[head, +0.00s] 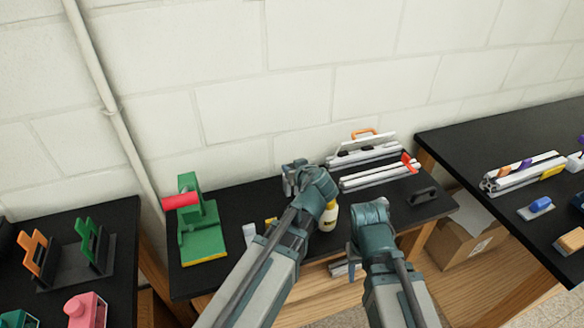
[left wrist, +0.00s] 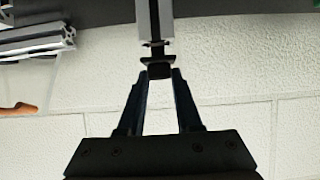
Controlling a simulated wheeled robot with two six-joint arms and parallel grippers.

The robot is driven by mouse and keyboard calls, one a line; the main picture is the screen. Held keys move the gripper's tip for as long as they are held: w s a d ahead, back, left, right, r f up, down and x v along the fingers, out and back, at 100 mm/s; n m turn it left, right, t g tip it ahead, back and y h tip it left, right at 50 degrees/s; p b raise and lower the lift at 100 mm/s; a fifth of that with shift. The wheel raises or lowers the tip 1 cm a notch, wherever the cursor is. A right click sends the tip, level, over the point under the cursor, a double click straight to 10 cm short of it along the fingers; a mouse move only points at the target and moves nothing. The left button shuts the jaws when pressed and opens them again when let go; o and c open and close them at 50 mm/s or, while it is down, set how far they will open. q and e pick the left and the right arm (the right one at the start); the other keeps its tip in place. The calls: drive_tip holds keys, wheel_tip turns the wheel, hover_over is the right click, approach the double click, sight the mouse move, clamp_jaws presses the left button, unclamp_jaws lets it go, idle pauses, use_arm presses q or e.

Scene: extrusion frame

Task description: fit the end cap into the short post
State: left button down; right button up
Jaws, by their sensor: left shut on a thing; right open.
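My left gripper (head: 291,178) is raised over the middle table; it also shows in the left wrist view (left wrist: 159,80). Its fingers are shut on the black end cap (left wrist: 159,70). The short post (left wrist: 154,20), a pale upright profile, shows in line with the cap in the left wrist view. Dark cap parts lie at the post's end; I cannot tell how deep they sit. In the head view I cannot make out the cap or this post, which my left arm may hide. My right gripper (head: 352,252) is open and empty near the table's front edge.
Aluminium rails (head: 377,176) lie at the table's back right, with an orange handle behind. A green press with a red handle (head: 203,235) stands at the left. A yellow-white bottle (head: 329,217) stands between my arms. A black handle (head: 422,196) lies at the right.

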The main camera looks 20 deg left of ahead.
use_arm(q)
drive_tip(key=shift+f, duration=0.25)
drive_tip(key=shift+f+b, duration=0.65)
drive_tip(key=shift+b, duration=0.2)
drive_tip(key=c, duration=0.5)
unclamp_jaws()
drive_tip(key=shift+r, duration=0.1)
